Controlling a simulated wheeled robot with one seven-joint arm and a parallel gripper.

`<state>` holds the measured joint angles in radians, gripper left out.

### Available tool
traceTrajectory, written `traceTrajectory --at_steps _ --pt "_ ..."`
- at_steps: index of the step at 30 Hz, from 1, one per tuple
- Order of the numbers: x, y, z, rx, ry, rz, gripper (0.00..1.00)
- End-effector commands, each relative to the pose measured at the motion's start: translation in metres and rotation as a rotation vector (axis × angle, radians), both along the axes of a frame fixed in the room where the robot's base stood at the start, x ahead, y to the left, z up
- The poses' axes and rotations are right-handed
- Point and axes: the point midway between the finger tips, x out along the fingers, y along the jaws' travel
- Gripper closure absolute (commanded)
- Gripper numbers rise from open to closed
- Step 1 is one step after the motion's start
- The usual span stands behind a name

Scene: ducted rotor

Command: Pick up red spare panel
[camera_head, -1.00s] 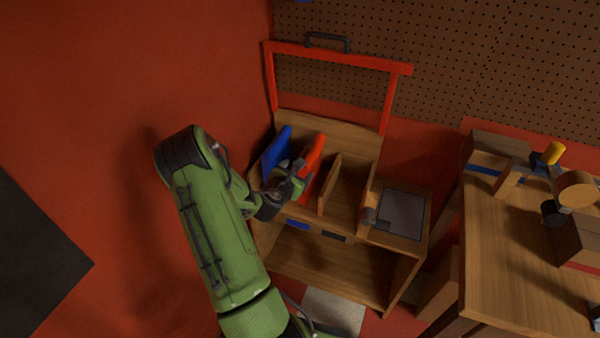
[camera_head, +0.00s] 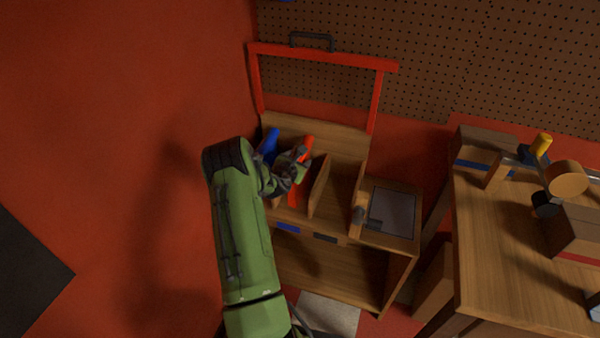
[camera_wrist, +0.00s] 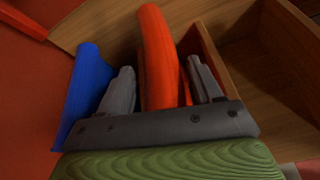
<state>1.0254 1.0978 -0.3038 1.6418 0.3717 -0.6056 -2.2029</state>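The red spare panel (camera_head: 307,143) stands upright in a slot of the wooden rack, and my gripper (camera_head: 298,160) covers its middle in the head view. In the wrist view the red panel (camera_wrist: 158,60) runs between the two grey fingers of my gripper (camera_wrist: 164,82). A gap shows between the panel and each finger, so the gripper is open around it. The panel's lower end is hidden behind the gripper body. A blue panel (camera_wrist: 86,88) stands just left of the left finger; it also shows in the head view (camera_head: 268,146).
A wooden divider (camera_wrist: 208,55) stands close to the right finger. The rack (camera_head: 335,190) has a red frame (camera_head: 320,55) above its back. A side shelf with a grey plate (camera_head: 390,212) is on the right, then a workbench (camera_head: 490,260) with parts.

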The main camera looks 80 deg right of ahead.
Motion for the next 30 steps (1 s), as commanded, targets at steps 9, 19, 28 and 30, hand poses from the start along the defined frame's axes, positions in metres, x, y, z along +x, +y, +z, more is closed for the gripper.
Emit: traceTrajectory --at_steps 9,19,28,30 --pt "0.0 0.0 0.0 0.0 0.0 0.0 0.85" --pt "0.0 0.0 0.001 -0.003 0.0 -0.001 1.0" --pt "0.0 0.0 0.028 -0.005 0.0 0.0 1.0" --pt "0.001 -0.001 0.047 -0.009 0.0 0.001 1.0"
